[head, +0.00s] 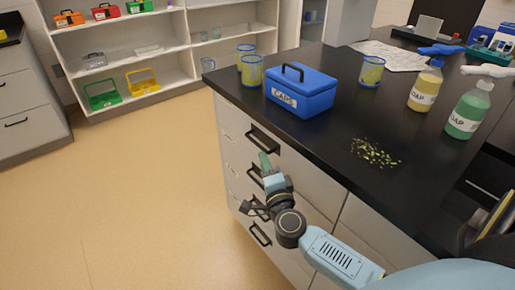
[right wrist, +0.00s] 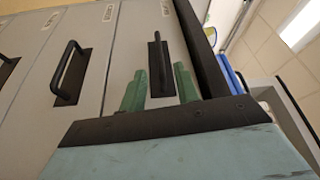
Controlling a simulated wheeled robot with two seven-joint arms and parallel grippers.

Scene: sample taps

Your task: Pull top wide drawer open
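The top wide drawer (head: 290,160) is the uppermost grey front under the black counter, and it looks flush with the cabinet. Its black bar handle (head: 262,140) shows above my right gripper (head: 266,162). In the right wrist view the handle (right wrist: 158,65) stands between and beyond the two green fingertips of my right gripper (right wrist: 160,85). The fingers are apart with nothing between their tips, and I cannot see contact with the handle. My left gripper is not in view.
Lower drawers have similar handles (head: 260,235). The black counter (head: 330,140) holds a blue box (head: 301,92), cups, soap bottles (head: 425,87) and yellow-green crumbs (head: 375,153). Open floor (head: 120,200) lies to the left. Shelves (head: 150,50) stand behind.

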